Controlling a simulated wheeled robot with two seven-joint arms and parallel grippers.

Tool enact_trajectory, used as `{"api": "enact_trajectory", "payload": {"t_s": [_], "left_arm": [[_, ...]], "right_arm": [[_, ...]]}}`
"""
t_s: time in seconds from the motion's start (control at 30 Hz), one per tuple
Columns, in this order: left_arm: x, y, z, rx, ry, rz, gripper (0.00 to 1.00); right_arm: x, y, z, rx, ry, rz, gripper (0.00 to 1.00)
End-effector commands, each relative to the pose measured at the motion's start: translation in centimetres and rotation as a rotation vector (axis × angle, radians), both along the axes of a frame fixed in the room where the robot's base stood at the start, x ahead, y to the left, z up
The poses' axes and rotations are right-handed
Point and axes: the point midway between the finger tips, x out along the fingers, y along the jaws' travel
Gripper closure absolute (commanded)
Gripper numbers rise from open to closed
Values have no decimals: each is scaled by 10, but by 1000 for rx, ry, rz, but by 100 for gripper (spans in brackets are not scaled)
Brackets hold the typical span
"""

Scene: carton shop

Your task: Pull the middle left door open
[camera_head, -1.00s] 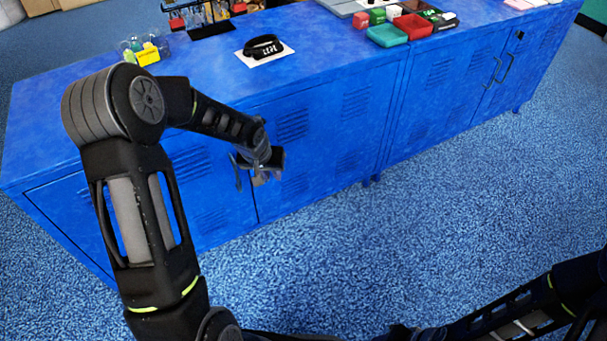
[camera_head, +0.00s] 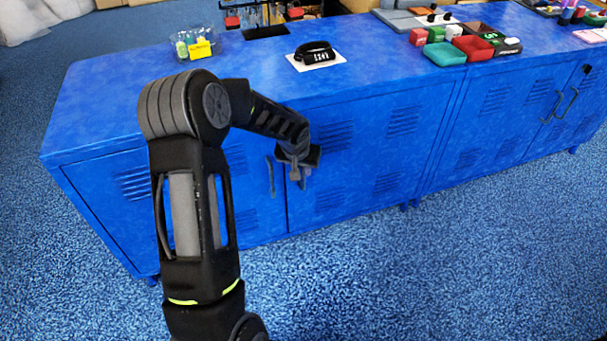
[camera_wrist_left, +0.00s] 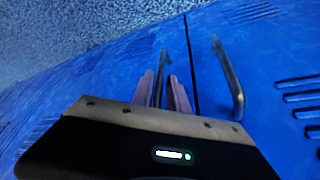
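The left blue cabinet has two vented doors meeting at a seam, and both look closed. My left gripper (camera_head: 298,172) is just right of the seam, at the front of the right-hand door (camera_head: 360,155). In the left wrist view, its fingers (camera_wrist_left: 164,92) stand close together on both sides of a thin dark handle (camera_wrist_left: 163,66) and look shut on it. The gripper hides this handle in the head view. The other door's handle (camera_head: 270,177) is free, and it also shows in the left wrist view (camera_wrist_left: 230,80). My right gripper is out of view.
On the cabinet top are a black band on a white card (camera_head: 318,55), a clear bin with bottles (camera_head: 195,43), and red (camera_head: 474,47) and green (camera_head: 444,54) trays. Another cabinet with two handles (camera_head: 558,105) adjoins on the right. The carpet (camera_head: 400,280) in front is clear.

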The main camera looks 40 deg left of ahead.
Motion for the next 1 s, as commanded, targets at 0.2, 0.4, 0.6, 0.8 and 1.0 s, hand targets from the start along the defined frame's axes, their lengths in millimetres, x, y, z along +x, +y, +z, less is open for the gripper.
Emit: {"api": "enact_trajectory", "payload": {"t_s": [0.2, 0.4, 0.6, 0.8, 1.0], "left_arm": [[10, 3, -26, -1, 0, 0, 80], [11, 4, -28, 0, -1, 0, 80], [11, 4, -28, -1, 0, 0, 86], [11, 4, -28, 0, 0, 0, 100], [11, 4, -28, 0, 0, 0, 100]], "right_arm": [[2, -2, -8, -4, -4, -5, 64], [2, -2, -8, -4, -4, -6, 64], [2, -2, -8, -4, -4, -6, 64], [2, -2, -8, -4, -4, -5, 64], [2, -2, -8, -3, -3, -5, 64]]}}
